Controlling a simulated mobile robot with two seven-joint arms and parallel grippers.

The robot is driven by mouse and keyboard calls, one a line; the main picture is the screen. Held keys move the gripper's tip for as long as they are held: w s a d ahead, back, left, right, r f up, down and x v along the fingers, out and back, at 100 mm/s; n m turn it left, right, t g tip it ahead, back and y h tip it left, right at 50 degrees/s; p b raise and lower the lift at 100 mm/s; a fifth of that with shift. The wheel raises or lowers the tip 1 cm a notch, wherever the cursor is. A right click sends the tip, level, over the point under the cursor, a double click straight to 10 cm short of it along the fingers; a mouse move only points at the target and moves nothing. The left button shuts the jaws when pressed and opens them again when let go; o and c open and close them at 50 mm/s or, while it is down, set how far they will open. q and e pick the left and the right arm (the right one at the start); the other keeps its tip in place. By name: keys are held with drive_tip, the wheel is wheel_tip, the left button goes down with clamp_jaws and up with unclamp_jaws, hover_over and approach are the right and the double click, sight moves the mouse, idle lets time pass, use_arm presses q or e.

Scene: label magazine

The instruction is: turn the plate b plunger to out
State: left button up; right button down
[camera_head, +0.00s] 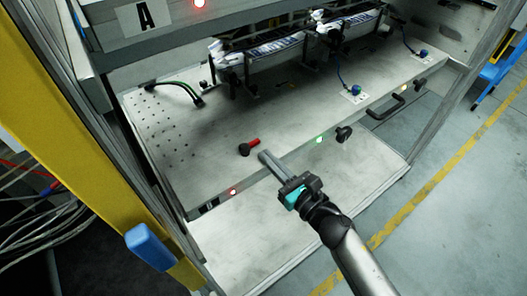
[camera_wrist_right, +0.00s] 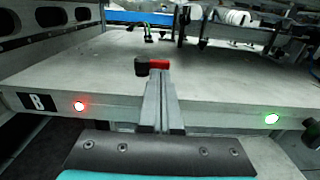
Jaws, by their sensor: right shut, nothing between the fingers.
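The plunger is a black knob (camera_head: 244,149) with a red part (camera_head: 253,142) on top of the grey plate, near its front edge. In the right wrist view the black knob (camera_wrist_right: 141,66) and red part (camera_wrist_right: 159,64) lie just beyond my fingertips. The plate's front edge carries a "B" label (camera_wrist_right: 38,102). My right gripper (camera_head: 264,156) is shut and empty, its fingers pointing at the plunger from the front right. The fingertips (camera_wrist_right: 158,76) partly cover the red part in the wrist view; whether they touch it I cannot tell. My left gripper is not in view.
The plate front has a red light (camera_head: 233,192), a green light (camera_head: 319,140), a black knob (camera_head: 344,133) and a black handle (camera_head: 386,108). Black-framed equipment (camera_head: 262,62) stands at the back. A yellow post (camera_head: 62,130) stands left. Open floor (camera_head: 455,215) lies right.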

sight(250, 146)
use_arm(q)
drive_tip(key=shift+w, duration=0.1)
use_arm(e)
drive_tip(key=shift+x, duration=1.25)
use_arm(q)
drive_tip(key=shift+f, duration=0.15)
use_arm(e)
drive_tip(key=shift+d, duration=0.1)
